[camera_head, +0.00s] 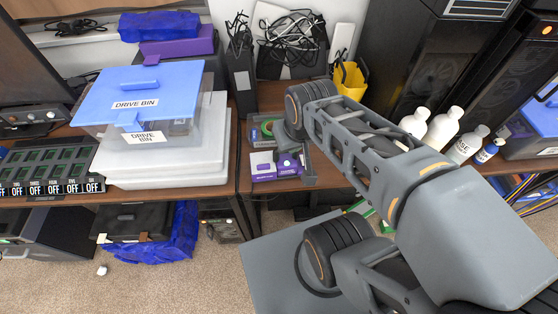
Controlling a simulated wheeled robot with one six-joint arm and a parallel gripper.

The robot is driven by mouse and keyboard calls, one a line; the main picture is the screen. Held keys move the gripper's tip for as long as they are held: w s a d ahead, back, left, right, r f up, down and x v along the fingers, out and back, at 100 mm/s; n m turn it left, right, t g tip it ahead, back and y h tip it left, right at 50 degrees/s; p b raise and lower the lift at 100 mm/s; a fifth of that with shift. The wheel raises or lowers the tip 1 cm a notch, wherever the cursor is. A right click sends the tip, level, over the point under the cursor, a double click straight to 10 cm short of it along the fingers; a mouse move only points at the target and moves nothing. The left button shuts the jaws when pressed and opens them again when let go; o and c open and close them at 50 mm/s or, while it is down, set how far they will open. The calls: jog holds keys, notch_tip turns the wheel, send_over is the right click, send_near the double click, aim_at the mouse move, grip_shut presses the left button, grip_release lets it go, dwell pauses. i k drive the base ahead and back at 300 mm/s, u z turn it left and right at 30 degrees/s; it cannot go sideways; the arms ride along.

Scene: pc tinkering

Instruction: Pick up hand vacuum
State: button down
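My arm crosses the picture from the lower right, and its wrist is over the middle of the desk. My gripper (305,165) seems to point down beside a small rounded purple object (286,161), partly hidden by my arm. That object may be the hand vacuum, but I cannot tell for sure. A white and purple box (263,164) lies just left of it. I cannot tell whether my gripper touches anything or whether its fingers are open.
A clear drive bin with a blue lid (140,90) sits on a pale case (165,170) at the left. Tangled black cables (290,42) and a yellow container (349,80) stand behind. White bottles (441,128) and black PC towers (425,65) are at the right. Carpet (140,285) lies below.

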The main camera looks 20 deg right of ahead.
aim_at(287, 165)
jog(key=z, duration=0.5)
jog(key=k, duration=1.15)
jog(key=u, duration=1.25)
jog(key=i, duration=0.5)
jog(key=u, duration=0.05)
